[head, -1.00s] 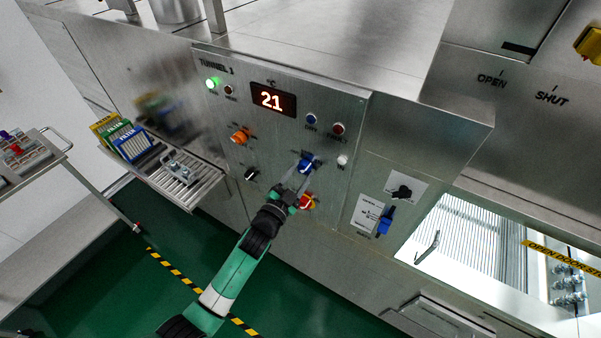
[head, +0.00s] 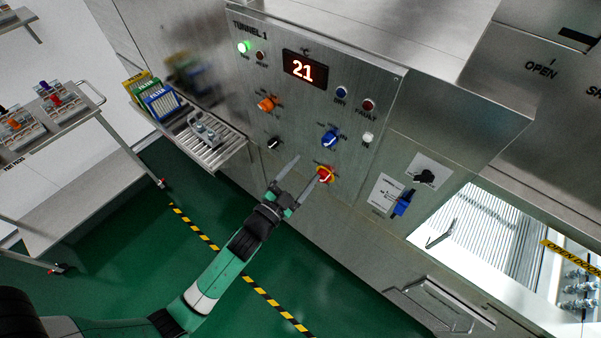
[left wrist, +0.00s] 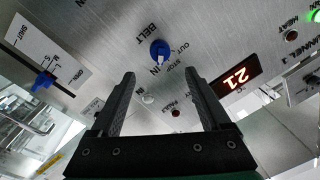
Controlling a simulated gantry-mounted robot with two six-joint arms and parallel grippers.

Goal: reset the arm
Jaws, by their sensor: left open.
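My left gripper (head: 308,168) is open and empty in front of the lower part of the steel TUNNEL 1 control panel (head: 262,78). The blue rotary knob (head: 330,139) is above and right of the fingers. In the left wrist view the same blue knob (left wrist: 160,50), labelled BELT with IN and OUT marks, shows beyond the gap between the open fingertips (left wrist: 160,74), apart from them. My right gripper is not in view.
The panel has an orange knob (head: 267,103), a black knob (head: 274,143) and a display reading 21 (head: 304,69). A roller shelf (head: 222,146) juts out at left, with filter packs (head: 160,100) beside it. A cart (head: 80,120) stands further left. Green floor is open below.

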